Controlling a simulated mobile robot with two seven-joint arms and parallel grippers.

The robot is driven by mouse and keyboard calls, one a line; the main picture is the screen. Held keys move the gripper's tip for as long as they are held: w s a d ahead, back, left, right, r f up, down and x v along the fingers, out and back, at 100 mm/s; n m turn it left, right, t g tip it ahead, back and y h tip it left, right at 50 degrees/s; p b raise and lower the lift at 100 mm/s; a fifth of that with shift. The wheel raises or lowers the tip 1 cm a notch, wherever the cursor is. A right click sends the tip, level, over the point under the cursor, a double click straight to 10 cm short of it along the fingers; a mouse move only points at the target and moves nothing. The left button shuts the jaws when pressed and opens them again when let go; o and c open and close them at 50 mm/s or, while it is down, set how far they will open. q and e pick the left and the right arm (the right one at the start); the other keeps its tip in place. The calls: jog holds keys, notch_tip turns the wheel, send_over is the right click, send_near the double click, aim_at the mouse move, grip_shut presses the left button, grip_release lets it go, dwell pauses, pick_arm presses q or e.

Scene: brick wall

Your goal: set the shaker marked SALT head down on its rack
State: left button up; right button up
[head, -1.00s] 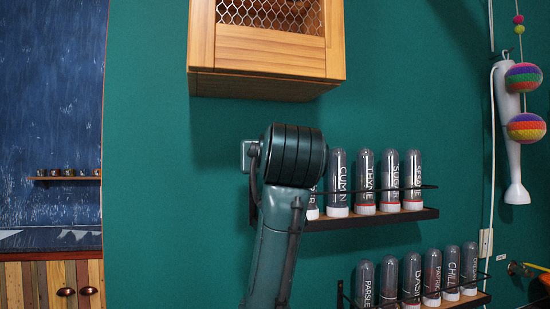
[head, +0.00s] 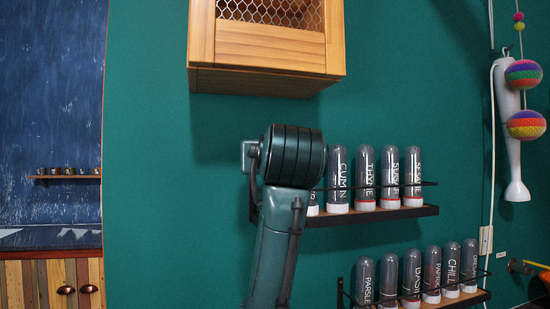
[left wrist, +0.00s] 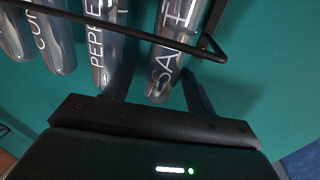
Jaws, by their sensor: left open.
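The shaker marked SALT (left wrist: 172,48) is a clear tube with white letters. In the left wrist view its domed end points toward my left gripper (left wrist: 157,84), and its other end runs past the black wire rail of the rack (left wrist: 125,29) out of the picture. My left gripper is open, with one finger on each side of the domed end. I cannot tell whether either finger touches it. In the head view my arm hides the gripper and the SALT shaker at the left end of the upper rack (head: 375,218).
PEPPER (left wrist: 98,45) stands close beside the SALT shaker. CUMIN (head: 338,180) and several other shakers stand domes up, white caps down, on the upper rack. A lower rack (head: 478,297) holds more. A wooden cabinet (head: 265,50) hangs above. A white blender (head: 511,145) hangs at right.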

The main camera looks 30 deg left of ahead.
pick_arm(q)
jog(key=b+v, duration=0.1)
jog(key=v, duration=1.2)
jog(key=shift+b, duration=0.3)
jog(key=shift+d, duration=0.1)
